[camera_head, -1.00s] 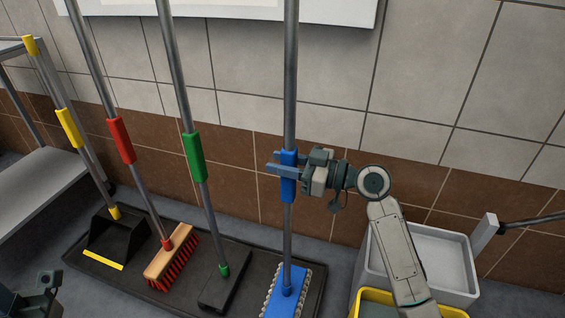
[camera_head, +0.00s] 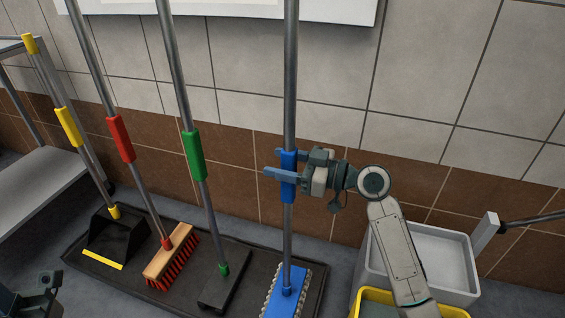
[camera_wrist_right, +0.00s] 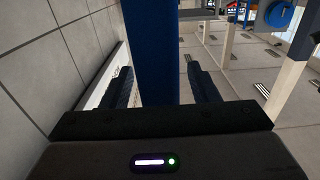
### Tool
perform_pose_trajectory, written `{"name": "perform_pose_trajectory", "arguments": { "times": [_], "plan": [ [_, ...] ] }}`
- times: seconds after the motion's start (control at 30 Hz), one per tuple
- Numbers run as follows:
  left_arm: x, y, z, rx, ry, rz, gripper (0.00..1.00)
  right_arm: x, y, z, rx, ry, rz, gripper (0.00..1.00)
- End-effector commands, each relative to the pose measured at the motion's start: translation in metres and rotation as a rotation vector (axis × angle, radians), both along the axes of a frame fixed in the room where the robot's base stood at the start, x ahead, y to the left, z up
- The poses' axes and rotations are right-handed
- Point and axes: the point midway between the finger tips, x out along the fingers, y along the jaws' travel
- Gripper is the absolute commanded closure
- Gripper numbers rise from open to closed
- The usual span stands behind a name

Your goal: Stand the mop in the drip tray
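The mop, with a grey pole, a blue grip and a blue head (camera_head: 284,290) with a pale fringe, stands nearly upright. Its head rests at the right end of the dark drip tray (camera_head: 252,264). My right gripper (camera_head: 272,163) is at the blue grip, its fingers spread on either side. In the right wrist view the blue grip (camera_wrist_right: 152,50) stands between the two fingers (camera_wrist_right: 165,88), with a gap at the right finger. My left gripper (camera_head: 48,283) shows only partly at the lower left; its fingers are not clear.
A black dustpan (camera_head: 116,240), a red brush (camera_head: 170,258) and a green-gripped tool (camera_head: 222,287) stand in the tray left of the mop. A grey bucket (camera_head: 447,262) with a yellow part is at the right. A tiled wall rises behind; a shelf is left.

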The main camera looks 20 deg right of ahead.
Motion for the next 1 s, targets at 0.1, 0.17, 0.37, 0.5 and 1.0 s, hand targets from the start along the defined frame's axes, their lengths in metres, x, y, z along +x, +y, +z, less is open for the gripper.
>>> {"name": "perform_pose_trajectory", "arguments": {
  "times": [0.1, 0.17, 0.37, 0.5, 1.0],
  "plan": [
    [0.000, 0.000, 0.000, 0.000, 0.000, 0.000, 0.66, 0.000, 0.000, -0.002, -0.001, 0.003, 0.000, 0.46],
    [0.000, 0.000, 0.000, 0.001, 0.001, 0.000, 0.66, 0.000, 0.000, -0.002, -0.001, 0.003, 0.000, 0.46],
    [0.002, 0.000, 0.005, -0.007, 0.001, 0.008, 0.66, -0.006, -0.010, -0.002, -0.006, 0.003, -0.001, 0.46],
    [0.000, 0.000, 0.007, -0.009, -0.005, 0.007, 0.66, -0.017, -0.026, -0.002, -0.007, 0.004, -0.001, 0.46],
    [-0.001, 0.000, 0.006, -0.009, -0.008, 0.006, 0.66, -0.052, -0.077, -0.003, -0.004, 0.001, 0.000, 0.46]
  ]
}}
